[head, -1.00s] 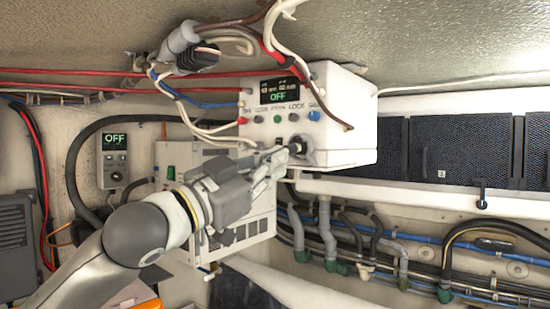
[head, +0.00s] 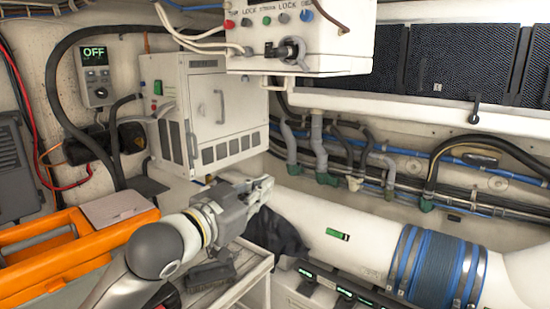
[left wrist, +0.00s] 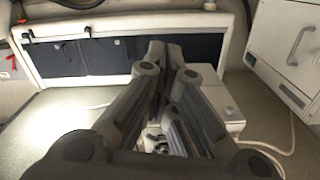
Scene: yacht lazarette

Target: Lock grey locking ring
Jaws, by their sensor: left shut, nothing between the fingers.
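The grey locking ring (head: 296,49) is at the lower front of the white control box (head: 330,48), around a dark plug (head: 282,52). It is small in the head view, and I cannot tell whether it is turned to lock. My left gripper (head: 266,184) is well below the box and the ring, apart from both. Its fingers are shut with nothing between them. They also show in the left wrist view (left wrist: 166,48), pointing away from the camera. My right gripper is not in view.
A white cabinet (head: 205,110) stands behind my left gripper. An orange case (head: 50,250) is at the left. A white duct with a blue-banded hose (head: 440,265) lies at the lower right. Pipes and cables (head: 350,150) run along the back wall. Loose cables hang by the box.

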